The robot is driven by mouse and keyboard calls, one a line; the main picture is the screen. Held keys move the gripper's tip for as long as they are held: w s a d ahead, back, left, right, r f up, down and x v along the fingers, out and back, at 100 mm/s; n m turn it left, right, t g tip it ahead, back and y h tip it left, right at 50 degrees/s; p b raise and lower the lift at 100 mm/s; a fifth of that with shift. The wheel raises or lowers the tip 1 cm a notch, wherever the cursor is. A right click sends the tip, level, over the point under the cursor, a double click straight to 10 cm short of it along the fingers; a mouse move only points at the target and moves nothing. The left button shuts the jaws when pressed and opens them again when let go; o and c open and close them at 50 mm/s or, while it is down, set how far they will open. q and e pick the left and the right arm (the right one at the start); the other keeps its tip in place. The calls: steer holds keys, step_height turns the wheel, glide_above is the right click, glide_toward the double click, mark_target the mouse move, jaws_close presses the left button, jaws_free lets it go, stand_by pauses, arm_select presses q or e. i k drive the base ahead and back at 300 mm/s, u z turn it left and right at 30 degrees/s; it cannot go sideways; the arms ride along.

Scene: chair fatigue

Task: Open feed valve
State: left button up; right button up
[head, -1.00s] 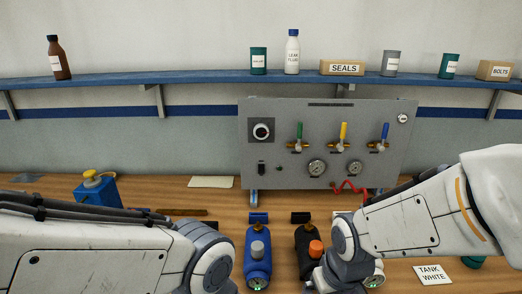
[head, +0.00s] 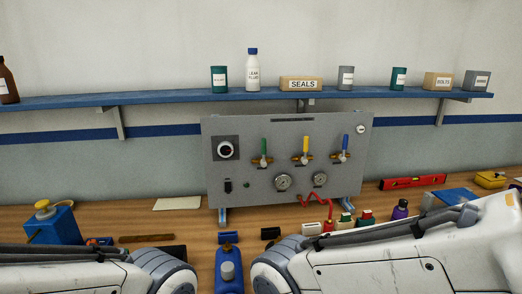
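A grey valve panel (head: 215,170) stands upright at the back of the bench. It carries three lever valves in a row: a green-handled valve (head: 263,148), a yellow-handled valve (head: 306,147) and a blue-handled valve (head: 345,145). All three handles point up. No readable label tells which one is the feed valve. Two gauges (head: 283,182) sit below the valves, and a dark round dial (head: 226,149) is at upper left. My two arms lie low in the head view, well in front of the panel. Both grippers are below the picture's edge.
A blue box with a yellow cap (head: 53,223) is at left. Small bottles (head: 400,209) and a red level (head: 413,182) lie right of the panel. A red hose (head: 318,202) hangs below it. A shelf (head: 160,98) runs above.

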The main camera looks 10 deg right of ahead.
mark_target(264, 151)
steer(key=k, duration=0.65)
steer(key=u, duration=0.5)
steer(key=i, duration=1.65)
steer(key=z, duration=0.55)
